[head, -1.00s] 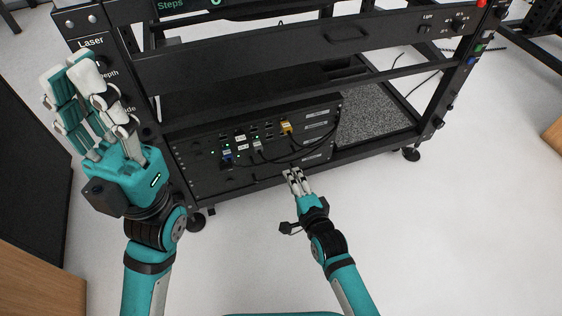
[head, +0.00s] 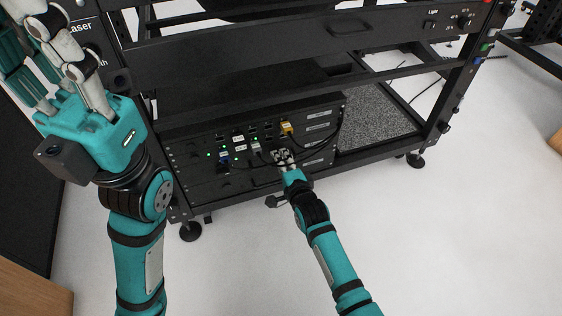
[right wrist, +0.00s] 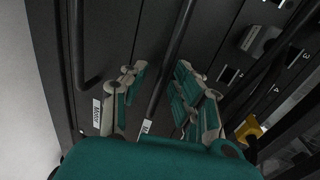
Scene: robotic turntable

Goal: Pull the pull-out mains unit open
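The pull-out mains unit (head: 208,182) is a black panelled box low in the rack, with ports, small green lights and plugged cables on its front. It looks flush with the rack. My right gripper (head: 283,155) is at the right-centre of this front. In the right wrist view its two fingers (right wrist: 158,103) are apart, on either side of a slim black bar or cable (right wrist: 167,62). I cannot tell which it is, or whether a finger touches it. My left gripper (head: 45,55) is raised at the upper left, its fingers apart and partly cut off by the picture edge.
A yellow plug (head: 286,127) and black cables (head: 325,150) are close to my right gripper. A speckled grey shelf (head: 375,115) lies right of the unit. A black drawer front (head: 320,35) is above. The pale floor before the rack is clear.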

